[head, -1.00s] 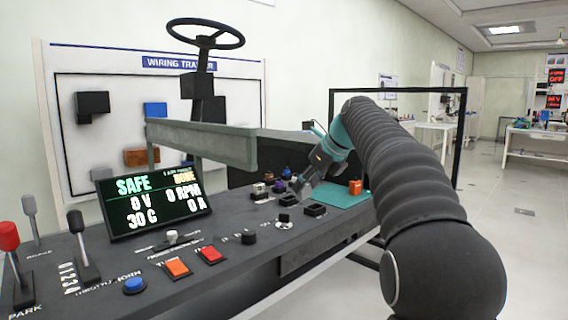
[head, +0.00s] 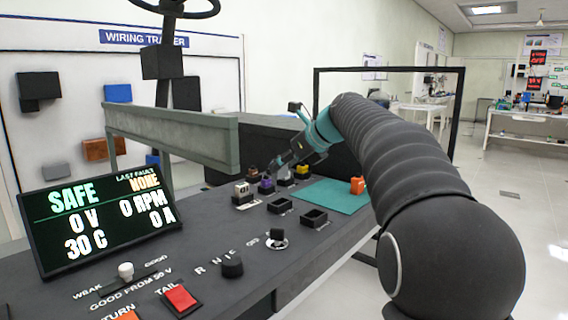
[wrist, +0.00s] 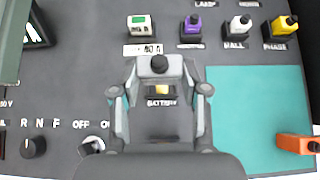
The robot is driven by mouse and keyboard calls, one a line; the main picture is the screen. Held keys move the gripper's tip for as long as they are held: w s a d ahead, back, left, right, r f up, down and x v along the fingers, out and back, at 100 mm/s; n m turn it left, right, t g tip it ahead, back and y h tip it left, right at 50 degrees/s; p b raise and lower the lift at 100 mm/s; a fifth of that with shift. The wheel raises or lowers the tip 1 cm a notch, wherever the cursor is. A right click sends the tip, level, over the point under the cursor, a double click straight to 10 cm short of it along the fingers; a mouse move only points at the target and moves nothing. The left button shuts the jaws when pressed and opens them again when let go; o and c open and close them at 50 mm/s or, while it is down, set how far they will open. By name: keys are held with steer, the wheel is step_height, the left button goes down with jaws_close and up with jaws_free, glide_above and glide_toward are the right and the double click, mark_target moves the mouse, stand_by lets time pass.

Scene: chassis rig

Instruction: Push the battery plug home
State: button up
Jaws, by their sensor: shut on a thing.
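My gripper (wrist: 160,66) is shut on a dark, round-topped piece (wrist: 158,64) with a grey body, seen between the fingertips in the wrist view. It looks like the battery plug. Below it in that view are a black socket with a yellow patch (wrist: 161,89) and the label BATTERY (wrist: 160,103). The frames do not settle the height of the plug over the socket or whether they touch. In the head view my gripper (head: 274,168) is over the plug row, and what it holds is too small to make out. Two dark, open sockets (head: 280,205) (head: 314,217) lie nearer.
A white-and-green plug (wrist: 140,27), a purple plug (wrist: 193,27), a white plug (wrist: 238,26) and a yellow plug (wrist: 279,27) stand in a row. A teal mat (head: 330,196) bears an orange block (head: 357,185). A grey rail (head: 180,135) stands left of my arm. The display (head: 95,215) reads SAFE.

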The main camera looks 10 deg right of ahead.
steer(key=shift+r, duration=0.15)
steer(key=b, duration=0.3)
glide_above(276, 200)
steer(key=s+d, duration=0.2)
steer(key=shift+s+a+f, duration=0.1)
steer(key=shift+f, duration=2.75)
steer(key=shift+p, duration=1.2)
steer(key=shift+f+b, duration=0.6)
steer(key=shift+f, duration=1)
steer(key=o, duration=1.3)
steer(key=shift+o, duration=0.2)
